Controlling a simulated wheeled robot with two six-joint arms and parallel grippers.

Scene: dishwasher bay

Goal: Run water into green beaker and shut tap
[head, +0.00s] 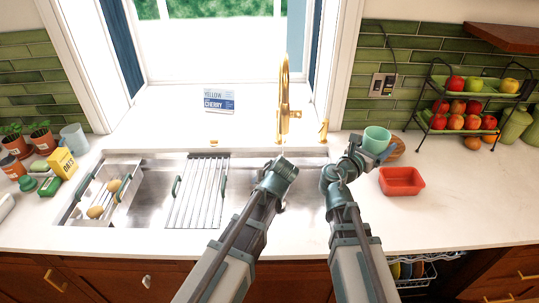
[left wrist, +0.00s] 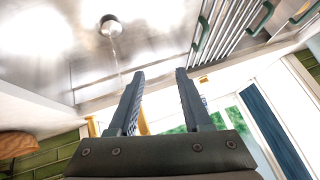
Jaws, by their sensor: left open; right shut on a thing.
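The green beaker (head: 376,139) is upright at the right of the sink, above the counter. My right gripper (head: 362,148) is shut on it; whether it touches the counter, and what is inside, I cannot tell. The gold tap (head: 284,95) stands behind the sink, with a small gold handle (head: 323,131) to its right. My left gripper (head: 284,166) is over the sink in front of the tap. In the left wrist view its two fingers (left wrist: 159,72) are apart with nothing between them. A thin pale streak like running water (left wrist: 115,55) shows near the drain (left wrist: 110,25).
The steel sink (head: 240,205) has a drying rack (head: 198,190) and a tray (head: 103,194) with potatoes on its left. A red container (head: 401,181) sits on the counter right of the beaker. A fruit stand (head: 468,105) is farther right. A sign (head: 219,100) stands behind the sink.

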